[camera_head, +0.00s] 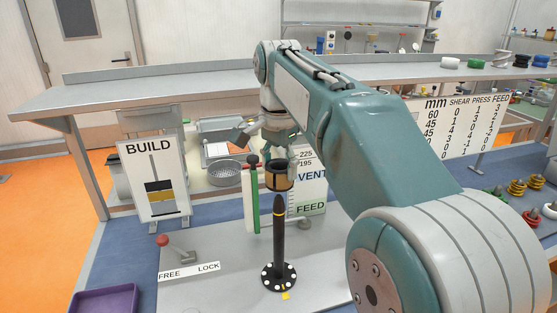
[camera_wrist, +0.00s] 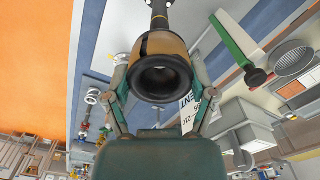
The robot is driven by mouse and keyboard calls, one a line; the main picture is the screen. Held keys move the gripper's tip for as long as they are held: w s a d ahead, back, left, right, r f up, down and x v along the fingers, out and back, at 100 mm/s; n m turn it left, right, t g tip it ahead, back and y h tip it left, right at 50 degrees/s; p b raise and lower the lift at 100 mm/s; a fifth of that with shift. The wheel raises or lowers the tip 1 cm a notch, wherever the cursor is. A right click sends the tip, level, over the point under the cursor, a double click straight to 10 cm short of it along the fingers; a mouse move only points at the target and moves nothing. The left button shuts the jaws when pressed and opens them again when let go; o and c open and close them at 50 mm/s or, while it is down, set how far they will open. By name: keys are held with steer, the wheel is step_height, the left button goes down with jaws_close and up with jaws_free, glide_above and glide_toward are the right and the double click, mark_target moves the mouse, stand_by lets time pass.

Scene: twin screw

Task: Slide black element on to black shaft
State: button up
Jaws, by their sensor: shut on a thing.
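The black shaft (camera_head: 278,240) stands upright on a round black flange (camera_head: 270,281), with a yellow ring below its pointed tip. The black element (camera_head: 279,183) is a short hollow cylinder with a tan band. My gripper (camera_head: 278,163) is shut on it and holds it just above the shaft tip in the head view. In the wrist view, the element (camera_wrist: 161,88) shows its open black bore between the two fingers of my gripper (camera_wrist: 160,62). The shaft (camera_wrist: 159,12) shows beyond it at the top edge. I cannot tell whether bore and shaft line up exactly.
A green-and-white upright bar with a dark knob (camera_head: 252,195) stands close left of the shaft. A red-knobbed lever (camera_head: 163,240) by a FREE/LOCK label and a BUILD sign (camera_head: 155,185) are further left. A VENT/FEED sign (camera_head: 311,190) stands behind. A purple tray (camera_head: 105,300) is front left.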

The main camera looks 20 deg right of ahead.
mark_target(278, 196)
steer(key=shift+a+f, duration=0.2)
steer(key=shift+f, duration=0.5)
steer(key=shift+d+f, duration=0.1)
steer(key=shift+f, duration=1.7)
steer(key=shift+f, duration=3.45)
steer(key=o, duration=1.2)
steer(key=shift+o, duration=0.2)
step_height(278, 196, up, 12)
